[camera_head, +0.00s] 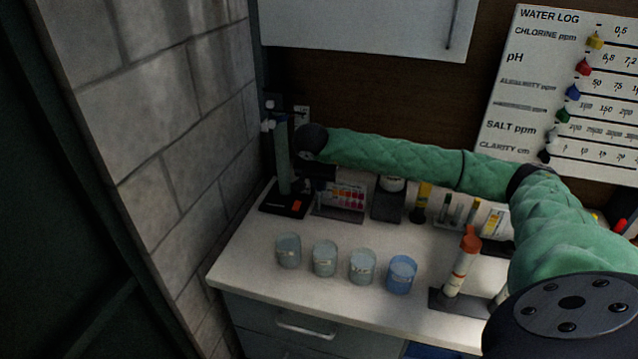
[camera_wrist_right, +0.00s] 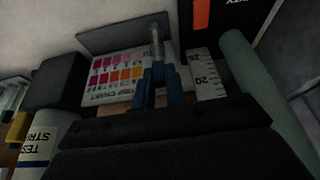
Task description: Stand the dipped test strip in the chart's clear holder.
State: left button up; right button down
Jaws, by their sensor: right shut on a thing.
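The strip chart (camera_head: 345,196), a white card with rows of pink, orange and yellow swatches, stands at the back left of the bench. It also shows in the right wrist view (camera_wrist_right: 112,72). My right gripper (camera_wrist_right: 158,72) is shut, its blue fingers in front of the chart's right part. A thin pale upright piece (camera_wrist_right: 156,42) rises at its fingertips; I cannot tell the test strip from the clear holder there. In the head view the dark wrist hides the fingertips. My left gripper is not in view.
A stand with a green column (camera_head: 283,160) is left of the chart. Several cups (camera_head: 325,258), one blue (camera_head: 401,273), line the bench front. An orange-capped tube (camera_head: 463,262) stands at right. A test-strip bottle (camera_wrist_right: 45,148) and a ruler (camera_wrist_right: 207,76) are near my right gripper.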

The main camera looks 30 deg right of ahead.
jog(key=shift+f+b, duration=0.35)
jog(key=shift+f, duration=0.1)
dwell(0.3)
jog(key=c, duration=1.4)
grip_release()
jog(key=shift+o, duration=0.2)
jog(key=shift+r, duration=0.15)
jog(key=shift+r+p, duration=0.75)
jog(key=shift+r, duration=2.7)
